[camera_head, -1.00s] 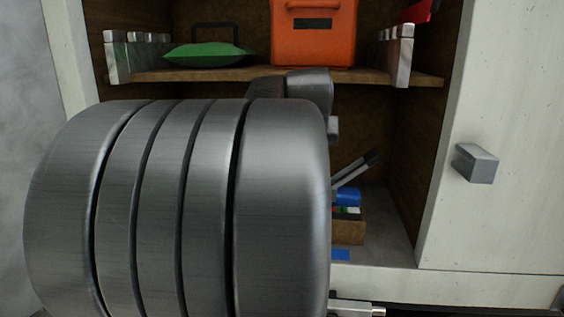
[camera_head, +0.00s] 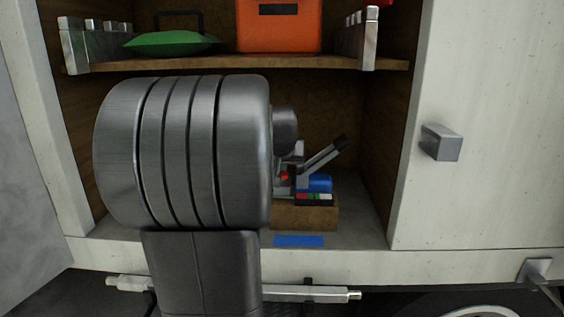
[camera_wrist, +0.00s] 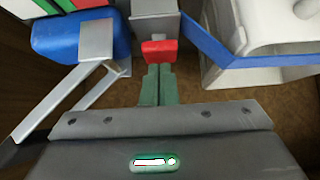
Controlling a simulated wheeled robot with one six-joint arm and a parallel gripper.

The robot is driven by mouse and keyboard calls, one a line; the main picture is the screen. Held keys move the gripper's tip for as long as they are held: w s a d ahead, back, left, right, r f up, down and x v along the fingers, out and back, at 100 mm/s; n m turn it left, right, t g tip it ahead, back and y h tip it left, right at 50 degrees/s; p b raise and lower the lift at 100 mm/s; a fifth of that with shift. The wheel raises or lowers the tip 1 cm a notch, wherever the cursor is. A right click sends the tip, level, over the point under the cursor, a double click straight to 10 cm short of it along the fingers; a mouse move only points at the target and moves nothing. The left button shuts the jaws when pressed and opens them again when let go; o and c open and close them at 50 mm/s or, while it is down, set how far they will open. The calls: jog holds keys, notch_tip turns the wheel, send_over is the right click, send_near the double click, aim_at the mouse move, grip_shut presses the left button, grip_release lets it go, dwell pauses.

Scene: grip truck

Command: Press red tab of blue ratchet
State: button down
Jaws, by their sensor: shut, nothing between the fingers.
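The blue ratchet is a grey metal mechanism with a dark-tipped lever (camera_head: 325,155) in the lower compartment. Its red tab (camera_head: 285,176) shows just right of my arm in the head view. In the wrist view the red tab (camera_wrist: 159,50) is at upper centre, against grey metal (camera_wrist: 154,26). A blue part (camera_wrist: 75,36) lies left of it and a blue strap (camera_wrist: 200,45) runs to the right. My gripper (camera_wrist: 157,67) is shut and empty, its greenish fingers pointing at the tab's lower edge. I cannot tell whether they touch it. My arm hides the fingers in the head view.
A brown box (camera_head: 305,216) with coloured pieces sits by the ratchet. A blue strip (camera_head: 298,241) lies on the compartment floor. The shelf (camera_head: 300,63) above holds an orange case (camera_head: 280,28) and a green item (camera_head: 170,42). A white door (camera_head: 490,120) is at right.

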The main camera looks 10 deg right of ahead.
jog(key=shift+f+b, duration=0.5)
jog(key=shift+f, duration=0.55)
jog(key=shift+r, duration=0.1)
notch_tip(320, 180, up, 4)
jog(key=p, duration=0.3)
jog(key=shift+r+p, duration=0.2)
jog(key=shift+p, duration=0.15)
jog(key=v, duration=1)
jog(key=shift+p, duration=0.3)
jog(key=shift+f, duration=0.1)
